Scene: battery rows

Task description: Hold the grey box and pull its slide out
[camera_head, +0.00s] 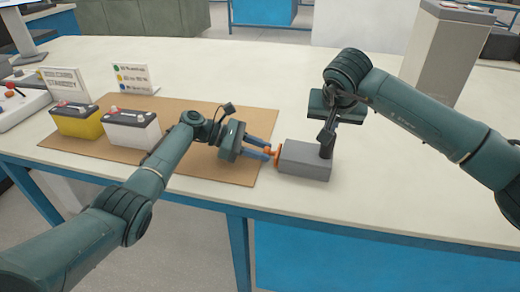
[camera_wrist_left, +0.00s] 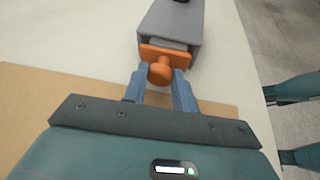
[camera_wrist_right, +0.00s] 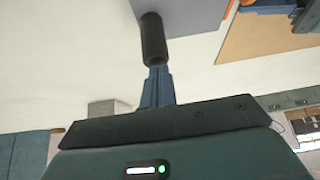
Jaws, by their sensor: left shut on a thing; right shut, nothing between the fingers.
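The grey box (camera_head: 305,165) stands on the table just right of the brown mat. An orange knob and plate of the slide (camera_head: 277,153) show at its left end. My left gripper (camera_head: 270,151) is shut on the orange knob (camera_wrist_left: 160,73), its blue fingers on either side; the orange plate (camera_wrist_left: 165,52) sits close to the box end. A black upright post (camera_head: 326,150) rises from the box top. My right gripper (camera_wrist_right: 157,71) is shut and empty, its fingertips at the free end of the black post (camera_wrist_right: 152,40); I cannot tell whether they touch.
The brown mat (camera_head: 215,112) carries a yellow battery (camera_head: 77,122) and a white battery (camera_head: 131,132), with small signs behind them. A grey and white column (camera_head: 440,55) stands at the back right. The box is near the table's front edge; the table behind it is clear.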

